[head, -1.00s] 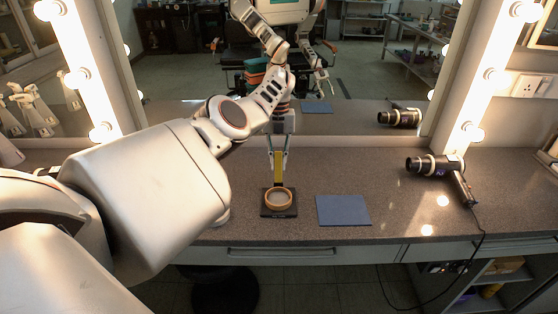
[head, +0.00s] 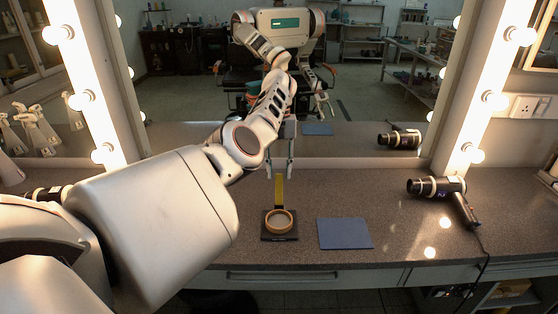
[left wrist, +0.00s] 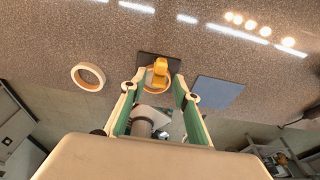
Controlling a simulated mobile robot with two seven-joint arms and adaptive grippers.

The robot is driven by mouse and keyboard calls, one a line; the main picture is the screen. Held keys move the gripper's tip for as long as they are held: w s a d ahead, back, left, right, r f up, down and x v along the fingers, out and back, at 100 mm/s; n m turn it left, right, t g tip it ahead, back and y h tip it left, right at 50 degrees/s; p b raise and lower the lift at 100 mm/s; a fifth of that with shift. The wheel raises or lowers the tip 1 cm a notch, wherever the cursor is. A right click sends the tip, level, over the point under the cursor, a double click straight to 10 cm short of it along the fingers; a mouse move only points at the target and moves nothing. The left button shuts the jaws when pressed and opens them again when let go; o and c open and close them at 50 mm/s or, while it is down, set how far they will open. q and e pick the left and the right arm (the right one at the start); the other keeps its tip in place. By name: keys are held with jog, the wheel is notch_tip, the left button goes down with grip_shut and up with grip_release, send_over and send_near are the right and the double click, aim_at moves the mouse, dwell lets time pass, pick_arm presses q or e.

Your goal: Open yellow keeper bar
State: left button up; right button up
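The yellow keeper bar (head: 279,188) stands upright at the back of a tan ring (head: 290,221) on a black square base (head: 265,234) on the counter. In the left wrist view the bar (left wrist: 160,69) shows nearly end-on, above the ring and the dark base. My left gripper (head: 280,176) is over the bar's top end, pointing down. Its fingers are spread, one on each side of the bar with gaps, and hold nothing. In the left wrist view the open fingers (left wrist: 159,80) frame the ring. My right gripper is not directly in view.
A blue mat (head: 344,233) lies right of the base. A hair dryer (head: 440,186) lies further right, its cord over the edge. Another tan ring (left wrist: 77,76) shows left of the base in the left wrist view. The mirror (head: 360,115) stands behind.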

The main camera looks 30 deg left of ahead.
pick_arm(q)
jog(key=shift+r, duration=2.05)
jog(key=shift+s+f, duration=0.1)
